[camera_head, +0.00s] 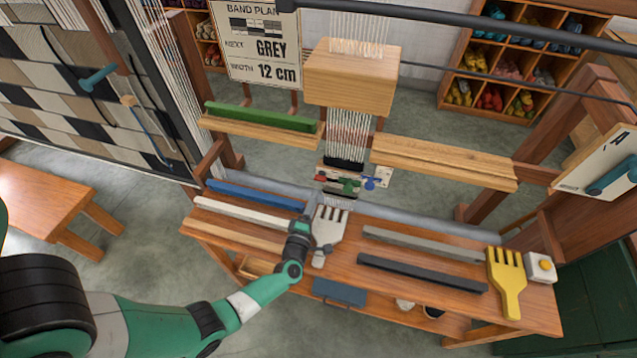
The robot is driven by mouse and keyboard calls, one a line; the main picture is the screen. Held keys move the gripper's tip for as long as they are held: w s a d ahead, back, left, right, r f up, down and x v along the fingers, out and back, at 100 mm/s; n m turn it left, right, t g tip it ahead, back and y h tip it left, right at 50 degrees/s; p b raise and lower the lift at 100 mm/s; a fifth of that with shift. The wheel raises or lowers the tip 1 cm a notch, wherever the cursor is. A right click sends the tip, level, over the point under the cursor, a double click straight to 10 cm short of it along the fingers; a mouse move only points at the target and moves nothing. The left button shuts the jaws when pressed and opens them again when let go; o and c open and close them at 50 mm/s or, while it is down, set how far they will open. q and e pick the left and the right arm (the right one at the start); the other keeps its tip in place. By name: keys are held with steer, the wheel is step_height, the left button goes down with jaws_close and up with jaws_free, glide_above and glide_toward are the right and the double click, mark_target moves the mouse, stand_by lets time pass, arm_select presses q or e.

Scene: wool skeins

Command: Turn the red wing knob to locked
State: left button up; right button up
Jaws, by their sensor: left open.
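The red wing knob (321,178) is small and sits at the left of a metal plate below the hanging warp threads. A green knob (348,184) and a blue knob (370,183) are beside it on the same plate. The red knob's exact angle is too small to tell. My left gripper (324,248) is open, over the bench in front of the plate, below and apart from the red knob. It overlaps the handle of a grey comb (330,222); I cannot tell whether they touch. My right gripper is not in view.
The wooden bench (214,230) carries blue (255,194), white (240,216), grey (420,243) and black (420,272) bars. A yellow comb (508,283) and a white button box (541,267) are at the right. A wooden block (352,80) hangs above the knobs.

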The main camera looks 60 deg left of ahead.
arm_select(q)
steer(key=p+v, duration=0.1)
steer(key=v, duration=0.3)
steer(key=shift+s+d, duration=0.25)
steer(key=shift+d, duration=0.05)
